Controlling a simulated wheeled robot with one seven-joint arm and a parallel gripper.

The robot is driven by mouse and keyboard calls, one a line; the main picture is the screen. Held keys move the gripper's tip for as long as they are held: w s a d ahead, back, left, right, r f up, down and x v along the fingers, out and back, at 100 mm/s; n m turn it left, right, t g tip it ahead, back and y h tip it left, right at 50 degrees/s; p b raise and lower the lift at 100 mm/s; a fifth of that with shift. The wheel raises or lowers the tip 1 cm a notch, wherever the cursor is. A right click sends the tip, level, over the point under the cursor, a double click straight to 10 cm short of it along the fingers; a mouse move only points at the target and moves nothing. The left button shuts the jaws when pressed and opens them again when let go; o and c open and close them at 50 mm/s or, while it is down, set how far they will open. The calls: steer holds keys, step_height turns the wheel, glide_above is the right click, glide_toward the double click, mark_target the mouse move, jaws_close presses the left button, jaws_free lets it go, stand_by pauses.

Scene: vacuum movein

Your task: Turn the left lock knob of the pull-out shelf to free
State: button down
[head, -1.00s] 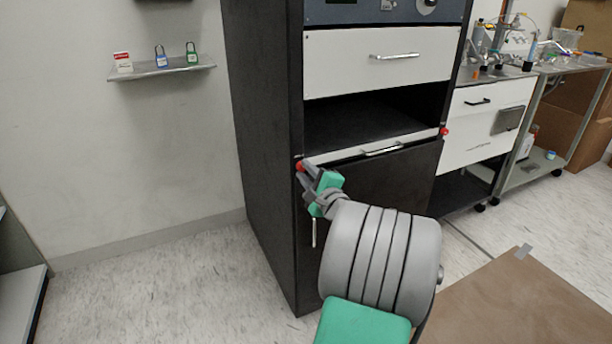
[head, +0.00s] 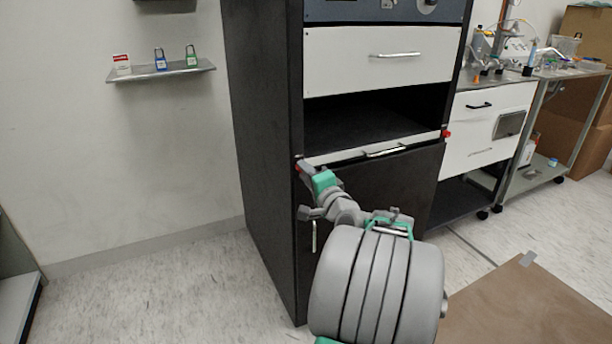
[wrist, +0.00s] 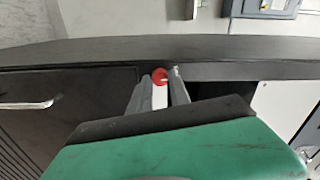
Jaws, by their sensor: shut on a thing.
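The left lock knob (wrist: 159,76) is red and shows between my gripper's fingertips in the wrist view. In the head view the left knob (head: 299,168) is mostly hidden by my gripper (head: 305,170) at the left end of the pull-out shelf. My gripper (wrist: 161,78) is shut on the knob, one finger on each side. The pull-out shelf (head: 345,153) has a white front edge with a metal handle and sits in the dark cabinet. The right lock knob (head: 446,134) is red and stands free at the shelf's other end.
A white drawer (head: 350,70) is above the open bay. A lower door with a vertical handle (head: 314,236) is below the shelf, close to my arm. A small wall shelf (head: 160,72) holds locks at left. The floor at left is clear.

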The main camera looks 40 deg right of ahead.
stand_by(0.3)
steer(key=c, duration=1.2)
jaws_free()
steer(key=shift+s, duration=0.1)
steer(key=p+v, duration=0.1)
steer(key=v, duration=0.6)
steer(key=shift+s, duration=0.3)
steer(key=shift+a, duration=0.1)
